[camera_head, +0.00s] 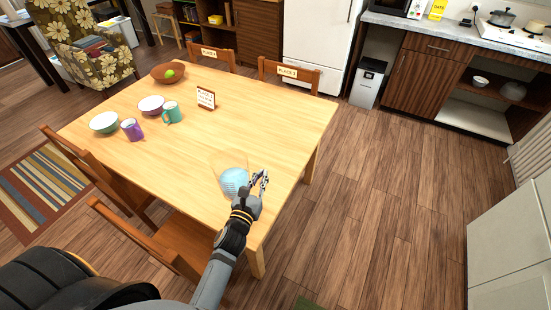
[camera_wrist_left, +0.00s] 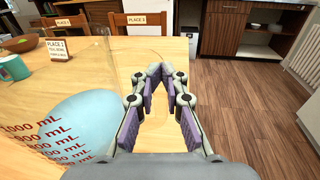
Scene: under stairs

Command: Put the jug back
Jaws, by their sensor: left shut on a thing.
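A clear measuring jug (camera_head: 231,180) with pale blue liquid is at the right front part of the wooden table (camera_head: 255,105). In the left wrist view the jug (camera_wrist_left: 75,125) fills the lower left, with red mL marks on its side. My left gripper (camera_head: 260,180) is at the jug's right side, shut on its clear handle, which is hard to make out. In the left wrist view the fingers (camera_wrist_left: 160,72) come together at their tips. I cannot tell whether the jug's base touches the table. My right gripper is not in view.
A sign card (camera_head: 206,97), a teal mug (camera_head: 172,113), a purple mug (camera_head: 131,130), bowls (camera_head: 104,122) and a brown bowl (camera_head: 168,72) stand farther back and left. Chairs surround the table. The counter (camera_head: 450,28) is at the back right; open floor (camera_head: 370,200) lies between.

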